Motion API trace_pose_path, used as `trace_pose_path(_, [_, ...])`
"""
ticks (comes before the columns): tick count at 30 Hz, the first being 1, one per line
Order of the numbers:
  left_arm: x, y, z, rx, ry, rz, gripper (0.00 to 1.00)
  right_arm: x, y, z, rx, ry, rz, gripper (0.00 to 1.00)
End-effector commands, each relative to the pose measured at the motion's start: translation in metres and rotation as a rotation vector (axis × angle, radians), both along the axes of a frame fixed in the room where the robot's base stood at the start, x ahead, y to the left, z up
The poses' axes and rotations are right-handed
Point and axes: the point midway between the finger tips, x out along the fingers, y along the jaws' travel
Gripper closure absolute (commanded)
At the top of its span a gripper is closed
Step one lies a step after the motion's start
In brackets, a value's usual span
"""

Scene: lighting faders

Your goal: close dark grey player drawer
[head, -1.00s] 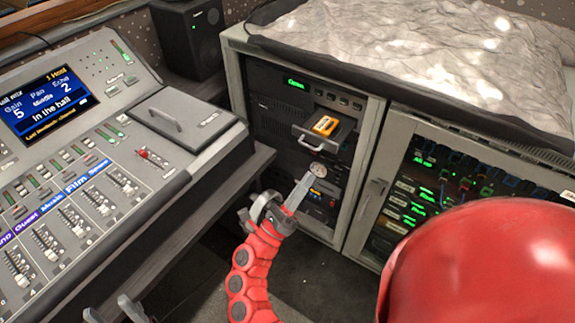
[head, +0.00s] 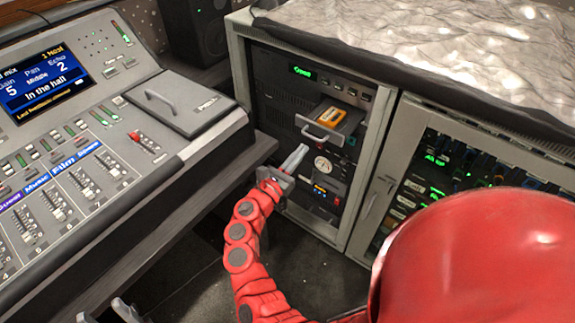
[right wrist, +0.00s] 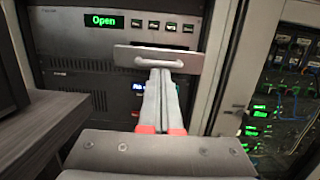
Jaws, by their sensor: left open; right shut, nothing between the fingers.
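The dark grey player drawer (head: 349,127) stands pulled out of the rack, with an orange cassette (head: 331,117) in it. Its front plate with a bar handle (head: 320,132) faces me. In the right wrist view the drawer front (right wrist: 190,60) is straight ahead of the fingertips. My right gripper (head: 302,150) is shut and empty, its tips just in front of and slightly below the drawer front; I cannot tell whether they touch it. The tips also show in the right wrist view (right wrist: 160,74). My left gripper (head: 103,313) is open and empty at the bottom left edge.
The player shows a green "Open" display (head: 302,71). A gauge (head: 322,163) sits below the drawer. The mixing desk (head: 215,145) fills the left side. A glass-fronted cabinet door (head: 385,195) is on the right. Dark floor lies in front of the rack.

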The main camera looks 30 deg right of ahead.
Motion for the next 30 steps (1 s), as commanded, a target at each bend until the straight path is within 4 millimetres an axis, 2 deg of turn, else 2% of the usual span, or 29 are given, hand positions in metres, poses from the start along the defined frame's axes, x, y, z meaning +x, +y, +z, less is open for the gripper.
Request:
trace_pose_path(1, [0.000,0.000,0.003,0.000,0.000,0.000,0.50,0.002,-0.008,0.003,0.000,0.000,-0.003,1.00])
trace_pose_path(6, [0.000,0.000,0.005,0.000,0.000,0.000,0.50,0.009,-0.022,0.005,-0.002,0.001,0.000,1.00])
trace_pose_path(20, [0.000,0.000,0.003,0.000,0.000,0.000,0.50,0.012,-0.027,0.003,-0.001,0.002,0.001,1.00])
trace_pose_path(23, [0.000,0.000,-0.009,0.000,0.000,0.000,0.50,0.015,-0.038,-0.002,0.001,0.001,-0.004,1.00])
trace_pose_path(26, [0.000,0.000,-0.031,0.000,0.000,0.000,0.50,0.025,-0.060,-0.005,0.002,-0.004,-0.006,1.00])
trace_pose_path(30, [0.000,0.000,-0.059,0.000,0.000,0.000,0.50,0.040,-0.100,-0.006,0.000,-0.002,-0.006,1.00])
